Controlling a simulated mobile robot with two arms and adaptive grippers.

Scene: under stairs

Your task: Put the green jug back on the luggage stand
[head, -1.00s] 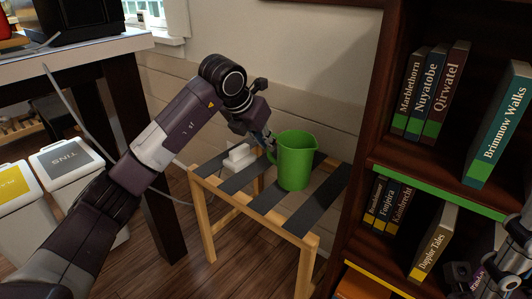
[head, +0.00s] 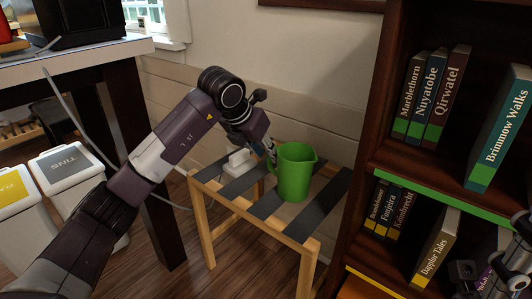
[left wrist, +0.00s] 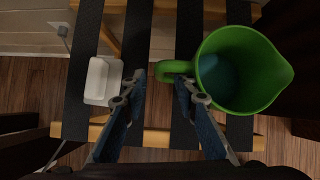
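The green jug (head: 293,174) stands upright on the dark slats of the luggage stand (head: 307,244), toward its right side. In the left wrist view I look down into the jug (left wrist: 250,62), with its handle toward the left. My left gripper (head: 271,160) is at the jug's handle side. In the left wrist view its fingertips (left wrist: 160,78) are apart on either side of the handle's outer bar, with a gap showing on the left. My right gripper (head: 485,272) shows only partly at the lower right, in front of the bookshelf; its fingers are unclear.
A white object (head: 238,161) sits on the stand's left part, near my left gripper; it also shows in the left wrist view (left wrist: 103,81). A bookshelf (head: 366,200) stands close on the right. A table (head: 75,58) and bins (head: 68,172) are at the left.

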